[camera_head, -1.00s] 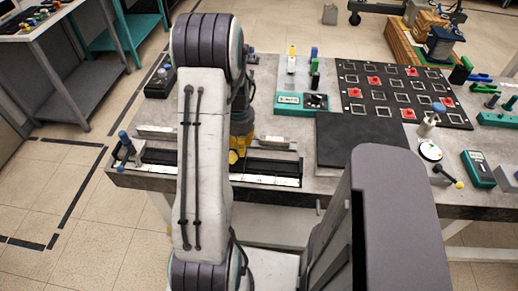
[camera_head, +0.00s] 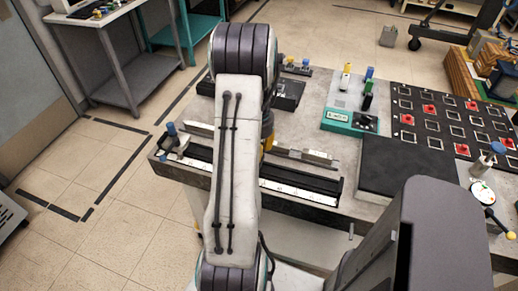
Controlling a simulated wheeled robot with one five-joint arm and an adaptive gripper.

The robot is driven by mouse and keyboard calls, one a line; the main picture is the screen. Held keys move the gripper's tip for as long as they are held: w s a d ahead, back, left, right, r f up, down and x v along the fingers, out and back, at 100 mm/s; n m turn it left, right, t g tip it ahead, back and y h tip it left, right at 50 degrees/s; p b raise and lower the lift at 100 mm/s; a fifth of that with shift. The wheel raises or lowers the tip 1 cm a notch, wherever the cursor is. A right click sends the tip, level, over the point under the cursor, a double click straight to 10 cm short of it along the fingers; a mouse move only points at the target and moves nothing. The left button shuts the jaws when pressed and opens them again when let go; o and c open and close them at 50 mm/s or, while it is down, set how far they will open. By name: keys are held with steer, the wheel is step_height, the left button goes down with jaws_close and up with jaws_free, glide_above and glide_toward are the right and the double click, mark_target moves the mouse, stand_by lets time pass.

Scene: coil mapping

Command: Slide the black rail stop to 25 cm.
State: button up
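The long black rail (camera_head: 300,177) with a pale scale strip (camera_head: 299,194) along its front lies at the near left edge of the grey worktable. My arm crosses in front of its middle and hides part of it. My gripper is almost wholly hidden behind my arm.
A blue-knobbed fixture (camera_head: 172,140) stands by the rail's left end. Behind are a green meter box (camera_head: 350,121), a bare black pad (camera_head: 407,167) and a black grid board (camera_head: 446,125) with red pieces. Floor left of the table is open.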

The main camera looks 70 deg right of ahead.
steer(key=shift+o, duration=1.4)
steer(key=shift+r, duration=0.1)
step_height(320, 180, up, 12)
stand_by(0.3)
